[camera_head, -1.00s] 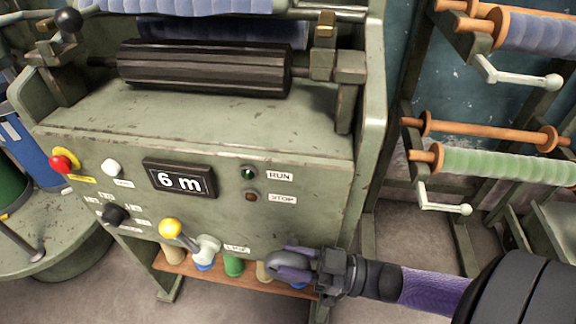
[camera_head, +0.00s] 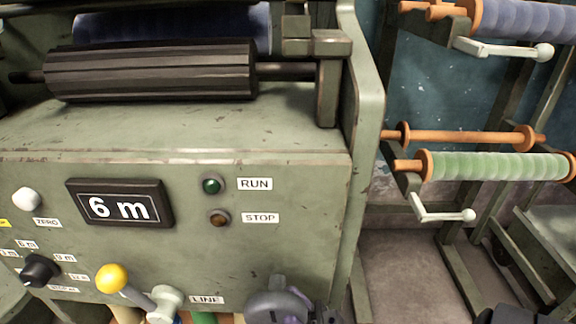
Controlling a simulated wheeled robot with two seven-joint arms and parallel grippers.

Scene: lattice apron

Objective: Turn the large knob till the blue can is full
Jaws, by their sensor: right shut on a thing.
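A large round grey knob (camera_head: 272,309) sits low on the green machine panel, right of the LINE label, cut by the bottom edge of the head view. My right gripper (camera_head: 293,306) is shut on this knob; its fingers are dark and partly cut off. The display (camera_head: 119,207) reads 6 m. The RUN lamp (camera_head: 211,186) is dark green and the STOP lamp (camera_head: 219,218) is dull brown; both look unlit. The blue can is out of the present view. My left gripper is not in view.
A small black selector knob (camera_head: 39,271), a yellow-ball lever (camera_head: 112,278) and a white button (camera_head: 27,199) are on the panel. A black ribbed roller (camera_head: 150,72) lies above. A rack at right holds a green roll (camera_head: 495,166) with a crank handle (camera_head: 445,215).

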